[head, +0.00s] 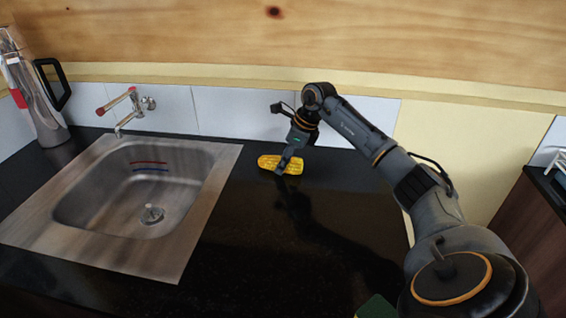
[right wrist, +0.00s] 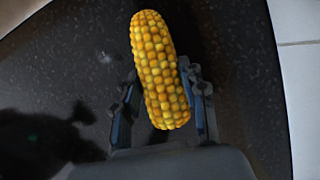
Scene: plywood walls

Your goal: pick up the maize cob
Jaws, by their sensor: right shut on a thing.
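The yellow maize cob (head: 268,162) is on the black countertop, right of the sink and near the tiled wall. My right gripper (head: 284,165) reaches down over it from the right and is shut on it near its middle. In the right wrist view the cob (right wrist: 158,70) lies lengthwise between the two fingers of the right gripper (right wrist: 163,105), with its far end sticking out past them. I cannot tell whether the cob touches the counter. My left gripper is not in view.
A steel sink (head: 222,165) with a tap (head: 132,108) is set in the counter at the left. A metal jug with a black handle (head: 38,100) stands at the far left. White tiles (head: 240,115) line the back. The black counter (head: 235,265) in front is clear.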

